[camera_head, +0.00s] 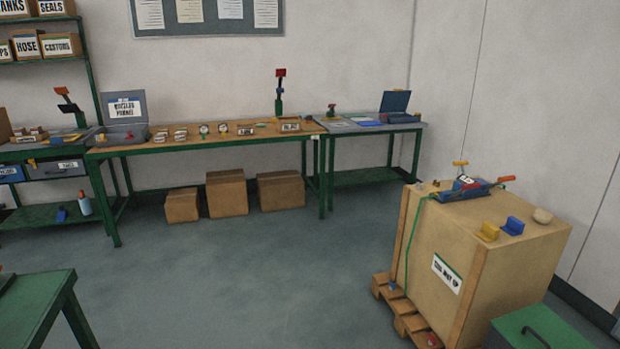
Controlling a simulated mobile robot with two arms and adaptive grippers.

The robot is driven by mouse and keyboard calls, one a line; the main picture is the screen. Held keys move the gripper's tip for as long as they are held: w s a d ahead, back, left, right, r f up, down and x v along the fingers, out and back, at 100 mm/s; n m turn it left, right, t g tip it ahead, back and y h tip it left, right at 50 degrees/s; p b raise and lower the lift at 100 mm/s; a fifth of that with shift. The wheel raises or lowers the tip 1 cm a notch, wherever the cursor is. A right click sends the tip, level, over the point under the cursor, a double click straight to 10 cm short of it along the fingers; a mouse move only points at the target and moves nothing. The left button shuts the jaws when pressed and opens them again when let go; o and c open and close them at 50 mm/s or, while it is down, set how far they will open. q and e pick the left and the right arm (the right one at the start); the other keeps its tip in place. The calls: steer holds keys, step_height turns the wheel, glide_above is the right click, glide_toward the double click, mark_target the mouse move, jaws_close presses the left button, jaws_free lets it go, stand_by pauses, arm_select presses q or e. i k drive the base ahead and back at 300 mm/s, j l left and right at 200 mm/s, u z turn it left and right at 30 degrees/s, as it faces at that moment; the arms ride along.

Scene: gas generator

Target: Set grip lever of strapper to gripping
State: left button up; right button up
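A blue tool (467,191), which looks like the strapper, lies on top of the large tan crate (500,285) at the right. It has a handle with an orange-red end (505,179) sticking out to the right. A small yellow-topped lever (460,164) stands up at its back. Which of these is the grip lever, and how it is set, is too small to tell. A green strap (408,245) runs from the tool down the crate's left side. Neither of my grippers is in view.
The crate stands on a wooden pallet (402,315). Yellow (488,232) and blue (512,226) corner pieces and a pale lump (542,215) lie on it. A green box (545,328) is in front. Workbenches (220,145) line the back wall. Open floor (240,270) lies left of the crate.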

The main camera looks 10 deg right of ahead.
mark_target(460, 163)
steer(key=i+z, duration=0.4)
steer(key=i+j+z, duration=0.2)
steer(key=i+z, duration=0.2)
steer(key=i, duration=0.2)
steer(key=i+j+z, duration=0.4)
steer(key=i+l, duration=0.05)
steer(key=i, duration=0.05)
